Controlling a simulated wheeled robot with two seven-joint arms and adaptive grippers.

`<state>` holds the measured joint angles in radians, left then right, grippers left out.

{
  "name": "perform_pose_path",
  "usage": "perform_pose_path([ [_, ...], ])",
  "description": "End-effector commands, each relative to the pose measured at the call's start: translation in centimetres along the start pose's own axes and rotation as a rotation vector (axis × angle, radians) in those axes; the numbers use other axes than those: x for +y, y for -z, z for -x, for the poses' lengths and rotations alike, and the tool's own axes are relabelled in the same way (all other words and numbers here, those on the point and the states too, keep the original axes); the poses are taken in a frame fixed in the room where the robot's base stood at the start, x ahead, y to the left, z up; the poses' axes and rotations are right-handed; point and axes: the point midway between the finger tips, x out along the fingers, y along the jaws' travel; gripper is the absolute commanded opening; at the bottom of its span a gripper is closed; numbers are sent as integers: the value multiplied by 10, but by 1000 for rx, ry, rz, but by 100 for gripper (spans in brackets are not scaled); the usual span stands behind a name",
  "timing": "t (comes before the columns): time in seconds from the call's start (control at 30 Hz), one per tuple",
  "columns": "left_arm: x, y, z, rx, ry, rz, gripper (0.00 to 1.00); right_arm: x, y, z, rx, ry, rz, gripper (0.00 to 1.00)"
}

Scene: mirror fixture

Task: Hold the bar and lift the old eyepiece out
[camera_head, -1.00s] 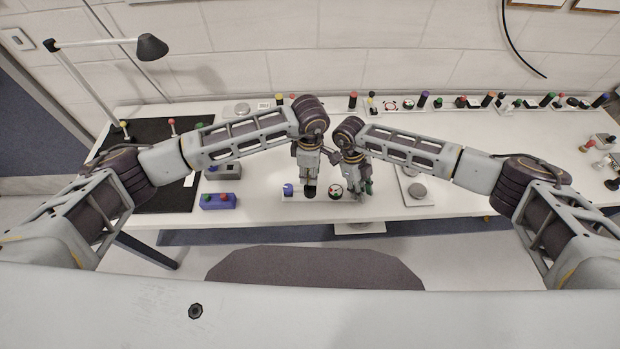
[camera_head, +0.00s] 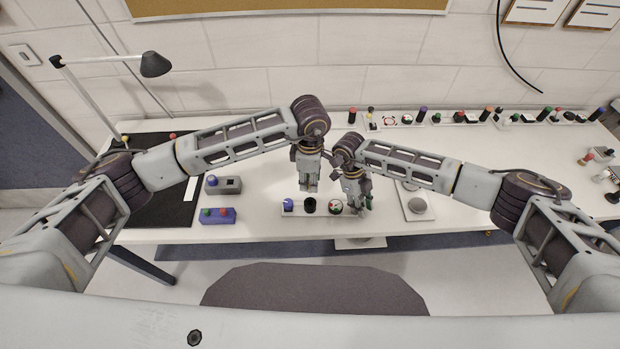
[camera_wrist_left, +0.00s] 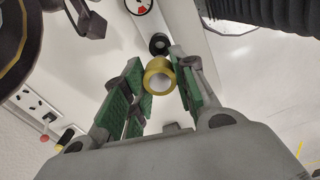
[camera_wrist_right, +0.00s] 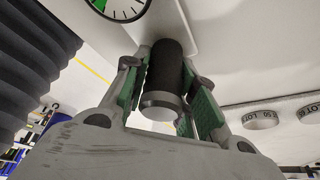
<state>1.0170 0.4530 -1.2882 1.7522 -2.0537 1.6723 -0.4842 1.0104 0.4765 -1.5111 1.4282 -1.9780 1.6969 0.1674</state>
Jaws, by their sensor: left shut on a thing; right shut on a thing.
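A pale bar (camera_head: 298,210) lies near the table's front edge. It carries a blue knob (camera_head: 288,205), a black round piece (camera_head: 309,206) and a dial (camera_head: 336,206). My left gripper (camera_head: 309,188) is above the black piece, shut on the old eyepiece. In the left wrist view the eyepiece (camera_wrist_left: 158,75) is a gold-ringed cylinder with a pale end between green pads, apart from the black piece (camera_wrist_left: 158,43). My right gripper (camera_head: 361,206) is at the bar's right end, shut on a dark upright post with a grey end, seen in the right wrist view (camera_wrist_right: 164,75).
A blue box with red and green buttons (camera_head: 218,216) and a grey box (camera_head: 224,185) stand left. A pale plate with a round grey piece (camera_head: 417,206) is right of the bar. Several small fixtures line the back. A lamp (camera_head: 154,65) stands back left.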

Motion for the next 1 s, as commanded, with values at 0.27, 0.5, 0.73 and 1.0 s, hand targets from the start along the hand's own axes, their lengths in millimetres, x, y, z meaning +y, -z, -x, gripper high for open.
perform_pose_path([
  [0.27, 1, 0, 10, 0, -2, 0, 4, 0, 0, 0, -1, 0, 0, 0],
  [0.5, 0, 0, 22, 0, -1, 0, 4, 0, 0, 0, -1, 0, 0, 0],
  [0.73, 0, 0, 33, 0, -1, 0, 4, 0, 0, 0, -1, 0, 0, 0],
  [1.0, 0, 0, 46, -1, -2, 0, 4, 0, 0, 0, -1, 0, 0, 0],
])
